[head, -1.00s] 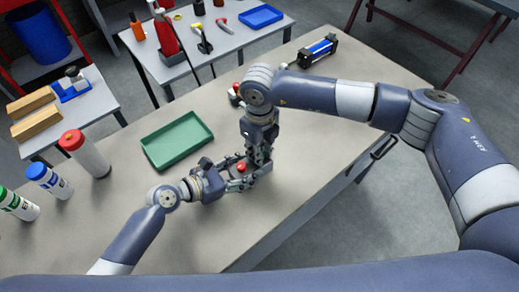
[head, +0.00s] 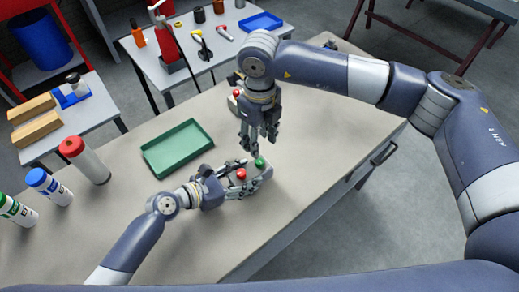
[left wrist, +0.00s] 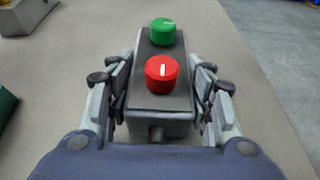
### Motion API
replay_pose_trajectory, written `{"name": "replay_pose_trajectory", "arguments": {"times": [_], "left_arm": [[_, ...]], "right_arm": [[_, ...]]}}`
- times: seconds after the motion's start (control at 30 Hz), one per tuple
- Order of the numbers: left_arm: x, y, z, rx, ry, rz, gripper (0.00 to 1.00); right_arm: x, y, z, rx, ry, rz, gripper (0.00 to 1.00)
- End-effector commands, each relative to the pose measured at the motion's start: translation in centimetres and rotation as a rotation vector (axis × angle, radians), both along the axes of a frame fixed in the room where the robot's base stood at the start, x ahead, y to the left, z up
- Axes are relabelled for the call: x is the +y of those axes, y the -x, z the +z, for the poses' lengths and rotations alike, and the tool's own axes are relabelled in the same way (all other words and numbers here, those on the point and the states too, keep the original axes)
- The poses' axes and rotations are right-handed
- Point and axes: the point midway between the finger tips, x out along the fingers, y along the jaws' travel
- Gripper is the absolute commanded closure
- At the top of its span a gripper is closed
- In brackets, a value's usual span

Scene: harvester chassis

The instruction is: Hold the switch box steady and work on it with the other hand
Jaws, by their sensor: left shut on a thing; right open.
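The switch box is dark grey with a red knob (head: 241,174) and a green knob (head: 259,162). My left gripper (head: 245,178) is shut on the box, a finger on each long side, low at the bench top. My right gripper (head: 262,142) is open, points down and is just above the green knob end, apparently apart from it.
A green tray (head: 177,148) lies on the bench (head: 120,215) left of the box. A red, a blue and a green-capped bottle stand at the left. Another red knob (head: 236,93) shows behind my right gripper.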

Motion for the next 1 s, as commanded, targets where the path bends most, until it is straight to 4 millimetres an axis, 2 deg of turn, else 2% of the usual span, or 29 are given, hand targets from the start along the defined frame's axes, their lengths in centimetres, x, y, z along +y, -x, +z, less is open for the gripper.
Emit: {"name": "replay_pose_trajectory", "arguments": {"times": [0.1, 0.23, 0.67, 0.7, 0.77, 0.8, 1.0], "left_arm": [[0.0, 0.1, -0.2, 0.002, -0.003, -0.001, 0.95], [0.0, 0.1, -0.2, 0.003, -0.003, -0.002, 0.95], [0.0, 0.1, -0.2, 0.003, -0.003, -0.002, 0.95], [0.0, 0.1, -0.2, 0.003, -0.003, -0.002, 0.48], [0.0, 0.1, -0.2, 0.003, -0.003, -0.002, 0.34], [0.0, 0.1, -0.2, 0.002, -0.003, -0.001, 0.29], [0.0, 0.0, -0.1, 0.001, -0.001, -0.001, 0.29]], "right_arm": [[0.0, -0.1, 2.0, -0.002, -0.001, -0.001, 0.59], [0.0, 0.0, 3.2, 0.0, 0.001, -0.001, 0.59], [0.0, 0.0, 3.6, 0.001, 0.001, 0.0, 0.59], [0.0, 0.0, 3.6, 0.001, 0.001, 0.0, 0.59], [0.0, 0.0, 3.6, 0.001, 0.001, 0.0, 0.59], [0.0, 0.0, 3.6, 0.001, 0.001, 0.0, 0.59], [0.0, 0.0, 3.6, 0.001, 0.001, 0.0, 0.59]]}}
